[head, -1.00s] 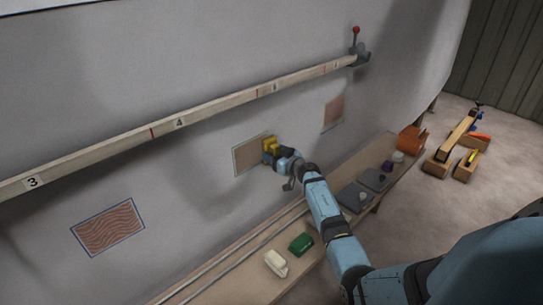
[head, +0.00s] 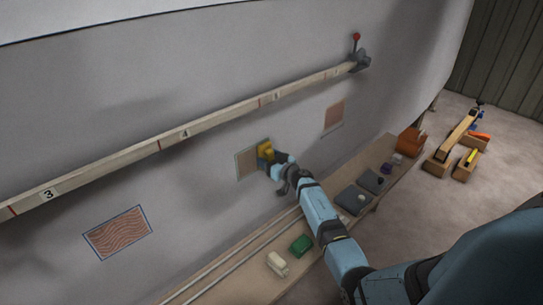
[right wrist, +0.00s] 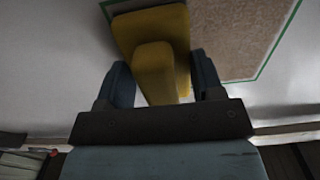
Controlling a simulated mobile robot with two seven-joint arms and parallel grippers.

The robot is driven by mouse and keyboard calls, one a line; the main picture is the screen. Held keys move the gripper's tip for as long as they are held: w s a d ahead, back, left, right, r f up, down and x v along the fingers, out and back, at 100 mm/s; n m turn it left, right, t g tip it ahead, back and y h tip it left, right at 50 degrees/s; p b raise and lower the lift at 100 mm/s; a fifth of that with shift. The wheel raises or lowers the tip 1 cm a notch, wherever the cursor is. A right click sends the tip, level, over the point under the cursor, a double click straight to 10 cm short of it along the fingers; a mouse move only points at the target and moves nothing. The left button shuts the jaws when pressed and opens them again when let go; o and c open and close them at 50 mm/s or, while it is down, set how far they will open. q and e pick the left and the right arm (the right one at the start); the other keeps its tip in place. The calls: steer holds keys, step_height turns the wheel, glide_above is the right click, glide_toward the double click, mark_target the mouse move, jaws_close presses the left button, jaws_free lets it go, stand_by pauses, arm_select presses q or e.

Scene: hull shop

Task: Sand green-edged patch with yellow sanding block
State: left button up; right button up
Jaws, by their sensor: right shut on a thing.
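The green-edged patch (head: 243,166) is a tan square on the grey hull wall, below the long rail. Its left part shows in the head view, and part of it shows at the upper right of the right wrist view (right wrist: 235,35). The yellow sanding block (head: 264,149) is at the patch's right side, up against the wall as far as I can see. My right gripper (right wrist: 163,82) is shut on the block's handle, with one finger on each side; the block (right wrist: 150,25) reaches beyond the fingers. My left gripper is not in view.
A blue-edged patch (head: 118,232) is at lower left and a red-edged patch (head: 334,116) at right. The numbered rail (head: 215,119) crosses above. A bench (head: 335,222) below holds a green block (head: 300,244), a cream block (head: 277,263) and grey pads.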

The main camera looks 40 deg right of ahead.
steer(key=shift+s+a+p, duration=0.1)
steer(key=shift+a+p, duration=0.8)
steer(key=shift+a, duration=0.65)
